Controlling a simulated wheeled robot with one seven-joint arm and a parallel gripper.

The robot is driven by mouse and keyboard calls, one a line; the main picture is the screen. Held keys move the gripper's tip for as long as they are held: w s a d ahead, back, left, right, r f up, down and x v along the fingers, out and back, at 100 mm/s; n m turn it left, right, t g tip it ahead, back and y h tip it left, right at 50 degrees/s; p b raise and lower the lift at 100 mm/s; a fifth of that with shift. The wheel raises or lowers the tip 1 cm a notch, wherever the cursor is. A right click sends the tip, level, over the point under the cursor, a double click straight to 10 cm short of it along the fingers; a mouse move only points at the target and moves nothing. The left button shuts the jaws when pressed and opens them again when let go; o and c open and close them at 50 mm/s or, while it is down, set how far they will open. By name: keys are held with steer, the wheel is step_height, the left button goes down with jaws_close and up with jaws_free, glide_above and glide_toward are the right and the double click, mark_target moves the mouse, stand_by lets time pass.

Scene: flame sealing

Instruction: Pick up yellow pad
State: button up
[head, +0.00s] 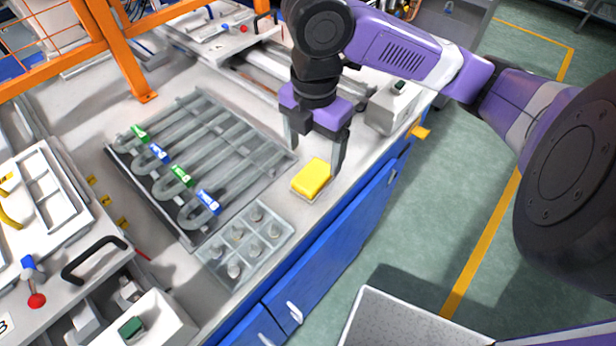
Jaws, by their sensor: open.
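The yellow pad (312,177) lies on a thin pale base near the right edge of the workbench. My gripper (315,163) is open and points down, its two fingers apart above and around the far side of the pad. One finger is to the left of the pad and slightly behind it, the other is close to its right side. Whether either finger touches the pad cannot be told from this view.
A dark rack (165,205) with several grey tubes and coloured clips lies left of the pad. A clear tray (262,246) with several small cups is in front of it. The bench (85,150) has orange frame bars (125,50) behind. A grey-white bin (400,325) stands at the lower right.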

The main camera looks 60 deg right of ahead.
mark_target(313, 174)
steer(key=f, duration=0.7)
steer(key=shift+s+a+f+p, duration=0.1)
steer(key=shift+a+f+p, duration=0.1)
steer(key=shift+p, duration=0.2)
steer(key=shift+r, duration=0.1)
steer(key=c, duration=1.5)
step_height(313, 174, up, 20)
steer(key=shift+p, duration=0.4)
